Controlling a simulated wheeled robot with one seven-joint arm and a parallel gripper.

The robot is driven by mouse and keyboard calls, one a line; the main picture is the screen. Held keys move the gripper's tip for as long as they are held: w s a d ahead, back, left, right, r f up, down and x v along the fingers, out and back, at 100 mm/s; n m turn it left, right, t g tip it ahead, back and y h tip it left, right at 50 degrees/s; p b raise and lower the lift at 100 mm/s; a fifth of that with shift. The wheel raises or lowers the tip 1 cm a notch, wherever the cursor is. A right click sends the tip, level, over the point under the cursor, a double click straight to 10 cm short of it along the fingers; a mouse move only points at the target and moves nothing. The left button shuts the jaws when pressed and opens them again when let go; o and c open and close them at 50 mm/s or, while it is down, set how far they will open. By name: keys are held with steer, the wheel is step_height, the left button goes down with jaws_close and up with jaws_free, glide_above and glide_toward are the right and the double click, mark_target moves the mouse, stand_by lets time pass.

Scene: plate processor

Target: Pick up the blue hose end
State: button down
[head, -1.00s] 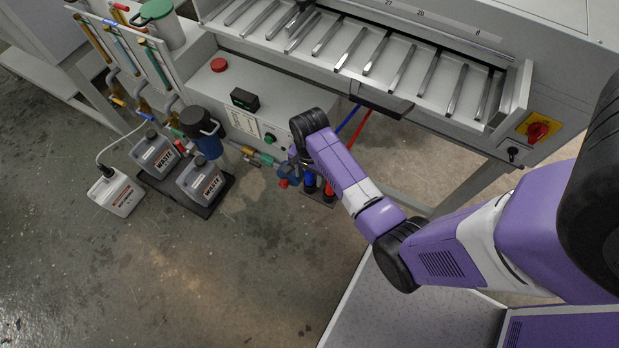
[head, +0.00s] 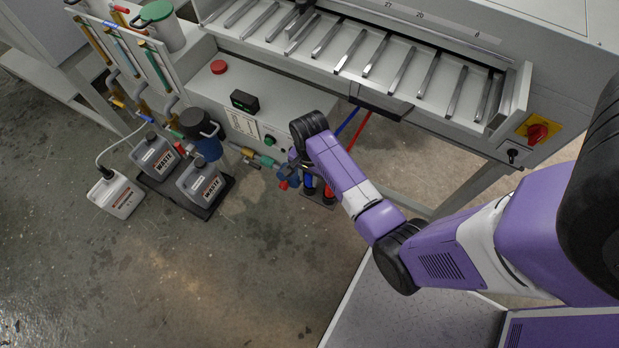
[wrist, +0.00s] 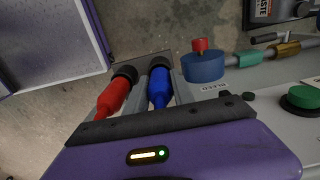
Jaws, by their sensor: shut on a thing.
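The blue hose end (wrist: 158,86) shows in the wrist view, upright in a dark collar beside the red hose end (wrist: 113,97). My gripper (wrist: 159,77) is shut on the blue hose end, with a grey finger on either side of it. In the head view the blue hose end (head: 309,182) and the red hose end (head: 328,193) stand below my wrist, partly hidden by my arm. Both sit at a small grey holder plate (wrist: 143,57) near the floor. I cannot tell whether the blue end is clear of its collar.
A blue round fitting with a red cap (wrist: 203,66) is close on the right in the wrist view. The grey machine box (head: 270,105) stands behind my wrist. Waste canisters (head: 200,180) stand on a dark tray to the left. The floor in front is open.

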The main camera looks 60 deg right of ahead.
step_height(320, 180, up, 29)
steer(key=p, duration=1.4)
steer(key=shift+f, duration=0.15)
